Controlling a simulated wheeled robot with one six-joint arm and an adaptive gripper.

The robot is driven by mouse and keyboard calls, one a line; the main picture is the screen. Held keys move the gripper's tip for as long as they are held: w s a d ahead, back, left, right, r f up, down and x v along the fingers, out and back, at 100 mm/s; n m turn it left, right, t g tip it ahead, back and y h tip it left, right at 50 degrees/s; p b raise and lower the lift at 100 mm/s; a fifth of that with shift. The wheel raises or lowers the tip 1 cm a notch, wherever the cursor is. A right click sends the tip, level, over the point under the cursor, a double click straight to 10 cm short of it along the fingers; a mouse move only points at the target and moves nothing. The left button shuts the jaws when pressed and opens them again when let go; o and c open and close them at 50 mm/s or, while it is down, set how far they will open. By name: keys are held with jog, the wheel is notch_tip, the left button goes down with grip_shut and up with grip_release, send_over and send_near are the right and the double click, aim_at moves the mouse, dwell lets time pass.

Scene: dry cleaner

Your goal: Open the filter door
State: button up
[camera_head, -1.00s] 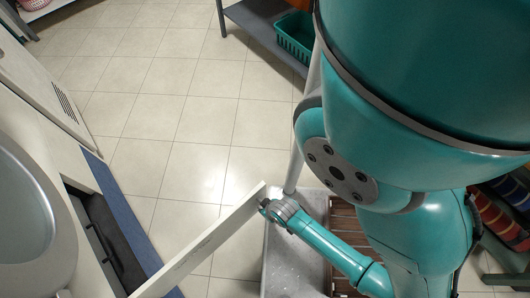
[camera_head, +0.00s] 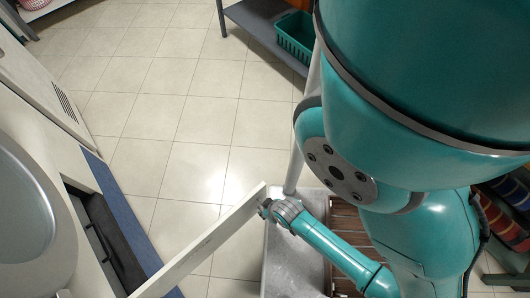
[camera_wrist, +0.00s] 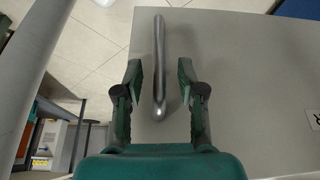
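The filter door (camera_head: 212,244) is a pale panel on the machine at the left, swung well out from the dark opening (camera_head: 108,240) behind it. Its outer face fills much of the wrist view (camera_wrist: 245,75). A metal bar handle (camera_wrist: 159,60) stands on that face, running away from me. My gripper (camera_wrist: 160,88) has its two green fingers on either side of the handle, with a gap visible on both sides, so it is open. In the head view, my gripper (camera_head: 265,208) is at the door's free end; its fingers are too small to judge there.
A blue strip (camera_head: 130,225) runs along the machine's base. The tiled floor (camera_head: 185,110) is clear beyond the door. A shelf with a green basket (camera_head: 295,37) stands at the top, and a grey surface (camera_head: 292,262) lies below my arm.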

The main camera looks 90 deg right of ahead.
jog(key=v, duration=0.9)
jog(key=shift+r, duration=0.1)
jog(key=w+a+r+n+t+y, duration=0.1)
jog(key=a+r+n+t, duration=0.1)
jog(key=r, duration=0.6)
jog(key=w+a+r+n+t+y, duration=0.1)
jog(key=w+a+r+n+t, duration=0.1)
jog(key=r+t, duration=0.3)
jog(key=w+a+r+n+t, duration=0.1)
jog(key=a+r+n+t, duration=0.1)
jog(key=r, duration=1.1)
jog(key=shift+w+a+n+t+y, duration=0.2)
jog(key=shift+w+n+t+y, duration=0.2)
jog(key=shift+n+t, duration=0.6)
